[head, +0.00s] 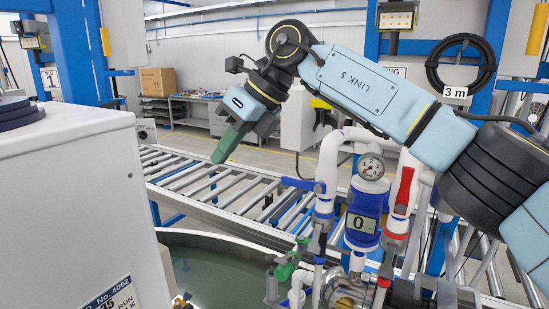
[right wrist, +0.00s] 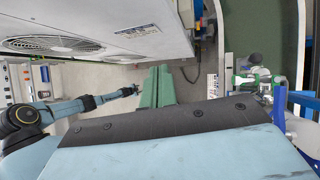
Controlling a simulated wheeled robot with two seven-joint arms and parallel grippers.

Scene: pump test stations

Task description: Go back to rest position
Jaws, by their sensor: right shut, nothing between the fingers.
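My right gripper (head: 225,146) hangs from the raised right arm in the head view, above the roller conveyor. Its green fingers point down and to the left. They are together, with nothing between them, and touch nothing. The right wrist view also shows the closed green fingers (right wrist: 156,88) over the floor, beside the white cabinet. Another light-blue arm of mine shows at the left of that view. Its dark far end (right wrist: 128,91) is small, and its finger state cannot be made out. No left gripper shows in the head view.
A white cabinet (head: 75,190) stands close at the left. The roller conveyor (head: 215,187) runs behind a water tank (head: 215,270). White pipes, a gauge (head: 371,166) and a blue meter reading 0 (head: 362,222) stand below my right forearm. A cardboard box (head: 158,81) sits at the back.

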